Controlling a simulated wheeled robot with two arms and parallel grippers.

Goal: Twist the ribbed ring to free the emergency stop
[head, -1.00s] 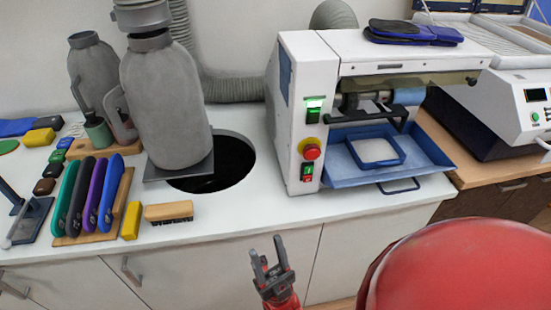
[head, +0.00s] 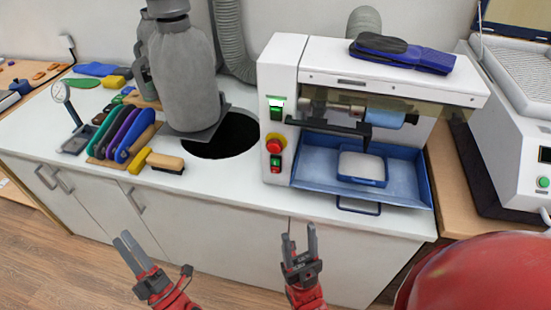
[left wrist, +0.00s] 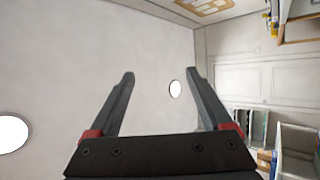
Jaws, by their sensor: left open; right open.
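The emergency stop is a red mushroom button (head: 274,146) on a yellow base, on the front left panel of the white machine (head: 330,62). Any ribbing on its ring is too small to make out. My left gripper (head: 125,244) is open and empty, low in front of the cabinet, below and left of the button. My right gripper (head: 299,238) is open and empty below the button, in front of the cabinet doors.
A blue tray (head: 410,183) juts from the machine's front. A grey canister (head: 181,80) stands by a round dark hole (head: 232,137) in the white counter. A wooden brush (head: 165,162) and several coloured insoles lie left. A red rounded shape fills the lower right.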

